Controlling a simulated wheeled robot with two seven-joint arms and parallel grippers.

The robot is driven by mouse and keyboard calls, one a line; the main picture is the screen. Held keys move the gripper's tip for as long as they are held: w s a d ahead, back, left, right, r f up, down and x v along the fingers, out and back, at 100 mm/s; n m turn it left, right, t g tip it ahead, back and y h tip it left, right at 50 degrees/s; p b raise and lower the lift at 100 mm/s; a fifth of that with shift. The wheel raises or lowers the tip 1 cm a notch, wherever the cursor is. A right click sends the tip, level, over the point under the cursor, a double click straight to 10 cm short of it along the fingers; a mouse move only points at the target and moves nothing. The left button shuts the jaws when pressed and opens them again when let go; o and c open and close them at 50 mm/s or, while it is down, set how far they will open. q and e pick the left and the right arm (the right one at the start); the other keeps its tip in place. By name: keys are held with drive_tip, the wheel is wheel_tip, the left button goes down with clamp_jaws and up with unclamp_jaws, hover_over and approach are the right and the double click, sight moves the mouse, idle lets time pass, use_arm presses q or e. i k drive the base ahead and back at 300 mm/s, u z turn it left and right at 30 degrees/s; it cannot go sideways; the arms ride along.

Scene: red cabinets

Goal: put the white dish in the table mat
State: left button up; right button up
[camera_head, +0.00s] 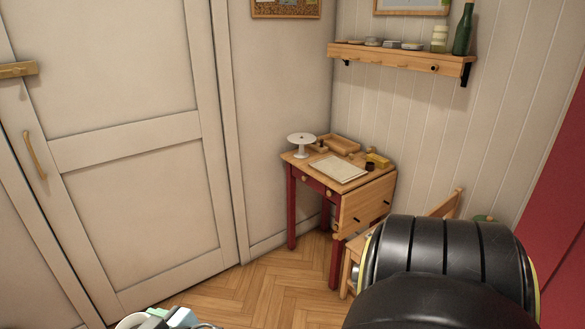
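A white dish on a stem (301,140), like a small cake stand, stands upright at the back left corner of a small wooden table. A pale, flat rectangular mat (338,168) lies on the table top to its right and nearer to me; the two are apart, and nothing shows on the mat. At the bottom edge, a cut-off cluster of a white curved rim and grey-green blocks (165,321) shows, probably at my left gripper; I cannot tell its opening or whether it holds anything. My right arm fills the lower right; its gripper is not in view.
The table (356,190) has red legs and stands in the corner. A wooden chair (446,205) is partly hidden by my arm. A wall shelf (400,57) hangs above. Floor before the table is clear.

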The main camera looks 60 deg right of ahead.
sight(338, 167)
drive_tip(key=u, duration=0.65)
drive_tip(key=k, duration=0.15)
drive_tip(key=z, duration=2.65)
drive_tip(key=i, duration=1.65)
drive_tip(key=z, duration=0.45)
drive_tip(key=i, duration=1.45)
drive_tip(key=u, duration=0.25)
